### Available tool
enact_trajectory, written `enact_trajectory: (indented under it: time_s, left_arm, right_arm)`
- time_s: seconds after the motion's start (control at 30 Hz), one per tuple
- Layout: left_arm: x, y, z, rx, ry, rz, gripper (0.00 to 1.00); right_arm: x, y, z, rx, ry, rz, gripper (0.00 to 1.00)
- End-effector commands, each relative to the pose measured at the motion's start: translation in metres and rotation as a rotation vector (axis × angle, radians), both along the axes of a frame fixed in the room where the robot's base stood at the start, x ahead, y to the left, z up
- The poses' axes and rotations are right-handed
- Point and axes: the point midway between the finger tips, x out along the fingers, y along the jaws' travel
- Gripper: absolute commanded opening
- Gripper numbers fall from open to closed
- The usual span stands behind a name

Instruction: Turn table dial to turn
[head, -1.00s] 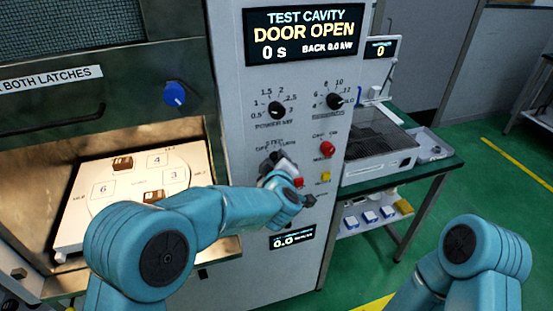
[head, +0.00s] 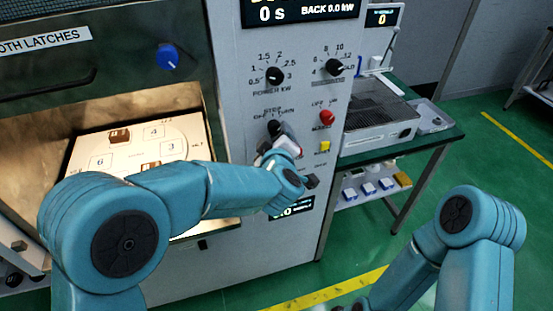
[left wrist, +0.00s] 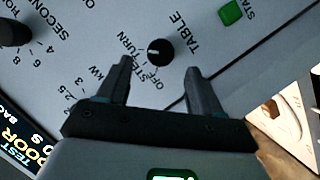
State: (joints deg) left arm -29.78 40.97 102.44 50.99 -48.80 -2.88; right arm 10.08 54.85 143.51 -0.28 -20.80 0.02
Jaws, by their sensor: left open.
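The table dial (head: 274,128) is a small black knob on the grey panel, below the power dial. In the left wrist view the dial (left wrist: 159,52) shows whole, with the words OFF, STEP, TURN and TABLE around it. My left gripper (left wrist: 158,68) is open and empty there, one dark finger on each side of the dial. In the head view my left gripper (head: 282,146) is at the panel just below the dial. My right arm is at the lower right, its gripper mostly cut off by the bottom edge.
A red button (head: 326,118) and a yellow button (head: 325,146) are right of the dial. The power dial (head: 275,76) is above it. The open cavity at left holds a numbered white turntable (head: 125,140). A green bench (head: 440,142) stands at right.

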Motion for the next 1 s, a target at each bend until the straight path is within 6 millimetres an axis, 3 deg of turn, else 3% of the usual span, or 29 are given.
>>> enact_trajectory:
  time_s: [0.2, 0.4, 0.6, 1.0]
  left_arm:
    - [-0.057, -0.002, 0.015, -0.001, -0.003, -0.003, 0.66]
    - [-0.092, -0.003, 0.026, -0.001, -0.001, -0.001, 0.66]
    - [-0.106, -0.003, 0.030, 0.001, 0.001, 0.000, 0.66]
    - [-0.106, -0.003, 0.030, 0.000, 0.001, 0.001, 0.66]
  right_arm:
    - [0.000, 0.000, -0.017, 0.000, 0.000, 0.000, 0.43]
    - [0.000, 0.000, -0.021, 0.000, 0.000, 0.000, 0.43]
    - [0.000, 0.000, -0.022, 0.000, 0.000, 0.000, 0.43]
    - [0.000, 0.000, -0.022, 0.000, 0.000, 0.000, 0.43]
